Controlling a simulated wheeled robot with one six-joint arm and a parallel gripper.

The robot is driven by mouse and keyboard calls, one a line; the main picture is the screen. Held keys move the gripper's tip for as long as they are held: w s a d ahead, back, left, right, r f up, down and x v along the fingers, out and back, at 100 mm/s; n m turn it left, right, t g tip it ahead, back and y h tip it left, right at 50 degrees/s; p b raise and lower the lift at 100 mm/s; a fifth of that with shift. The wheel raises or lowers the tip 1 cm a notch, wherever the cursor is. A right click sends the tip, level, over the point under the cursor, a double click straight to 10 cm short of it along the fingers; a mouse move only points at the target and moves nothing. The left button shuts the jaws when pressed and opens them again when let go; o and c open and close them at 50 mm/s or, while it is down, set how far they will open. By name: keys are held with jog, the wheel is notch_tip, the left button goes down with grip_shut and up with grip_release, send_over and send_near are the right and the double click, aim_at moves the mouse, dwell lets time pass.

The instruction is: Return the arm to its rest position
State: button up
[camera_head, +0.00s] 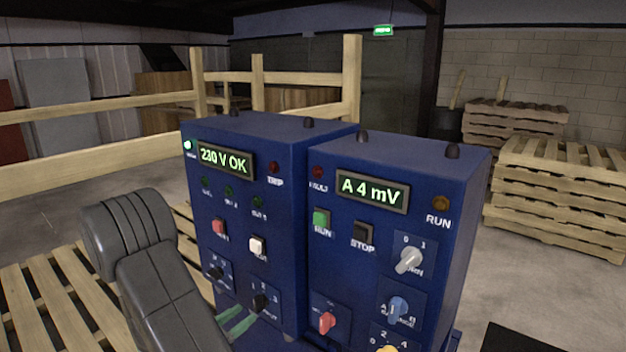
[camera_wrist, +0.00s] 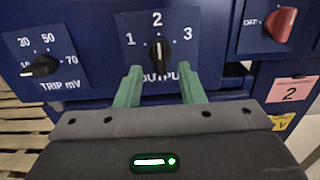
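My gripper (camera_wrist: 162,88) shows in the wrist view with two green fingers spread apart, close to the front of the left blue control box. The black OUTPUT knob (camera_wrist: 159,56) stands between and just beyond the fingertips, its pointer near 2. I see no contact between fingers and knob. In the head view my dark grey arm reaches in from the lower left, and the green fingers of my gripper (camera_head: 236,322) show below the OUTPUT knob (camera_head: 261,303).
The left box (camera_head: 240,200) displays "230 V OK". The right box (camera_head: 400,230) stands close beside it, displays "A 4 mV" and carries several knobs, including a red one (camera_head: 326,321). A wooden rail (camera_head: 90,155) and stacked pallets (camera_head: 555,190) stand behind. Slatted wood (camera_head: 50,300) lies at left.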

aim_at(255, 306)
jog(key=b+v, duration=0.2)
jog(key=v, duration=0.8)
jog(key=p+x, duration=0.3)
jog(key=x, duration=1.1)
jog(key=shift+d+r, duration=0.1)
jog(key=shift+w, duration=0.1)
jog(key=m, duration=0.3)
jog(key=shift+p, duration=0.4)
jog(key=b+v, duration=0.3)
jog(key=v, duration=1.1)
